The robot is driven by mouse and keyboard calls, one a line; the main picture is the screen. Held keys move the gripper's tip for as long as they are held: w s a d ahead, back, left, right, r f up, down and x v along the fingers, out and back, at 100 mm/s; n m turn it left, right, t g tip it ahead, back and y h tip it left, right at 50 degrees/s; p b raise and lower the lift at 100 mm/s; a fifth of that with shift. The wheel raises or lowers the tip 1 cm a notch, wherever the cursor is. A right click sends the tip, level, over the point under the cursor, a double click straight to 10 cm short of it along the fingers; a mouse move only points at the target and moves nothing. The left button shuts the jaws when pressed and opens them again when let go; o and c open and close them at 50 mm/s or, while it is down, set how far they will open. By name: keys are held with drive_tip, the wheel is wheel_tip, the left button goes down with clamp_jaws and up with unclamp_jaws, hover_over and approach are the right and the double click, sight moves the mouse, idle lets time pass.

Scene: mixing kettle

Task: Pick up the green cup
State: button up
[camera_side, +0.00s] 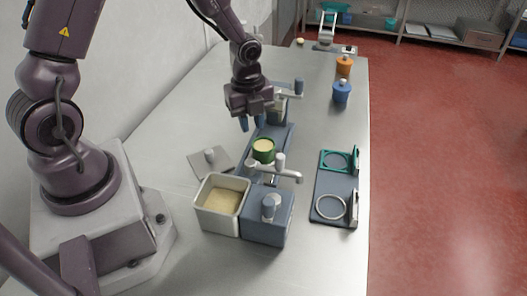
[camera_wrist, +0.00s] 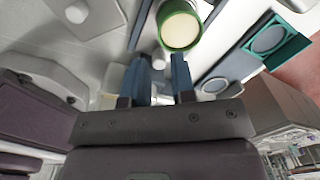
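The green cup (camera_side: 263,158) holds a pale yellow filling and stands upright on a long blue-grey base (camera_side: 282,140), just behind a tap. In the wrist view the green cup (camera_wrist: 194,46) is at the top, beyond the fingertips. My gripper (camera_side: 252,122) hangs above and slightly behind the cup in the side view. Its two blue fingers are apart with nothing between them, and the gap also shows in the wrist view (camera_wrist: 160,62). The gripper is not touching the cup.
A tap (camera_side: 280,172) on a blue block stands close in front of the cup. A white bin (camera_side: 211,221) of yellow material and a grey lidded plate (camera_side: 209,165) lie left. A dark fixture (camera_side: 333,186) lies right. Blue (camera_side: 341,93) and orange (camera_side: 344,66) containers stand farther back.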

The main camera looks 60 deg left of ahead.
sight(256, 159)
wheel_tip(256, 159, down, 4)
drive_tip(key=shift+r, duration=0.25)
drive_tip(key=shift+w+d+f, duration=0.15)
drive_tip(key=shift+d+f, duration=0.05)
drive_tip(key=shift+f, duration=1.15)
drive_tip(key=shift+w+d+f, duration=0.1)
drive_tip(key=shift+d+f, duration=0.05)
drive_tip(key=shift+f, duration=1.15)
clamp_jaws()
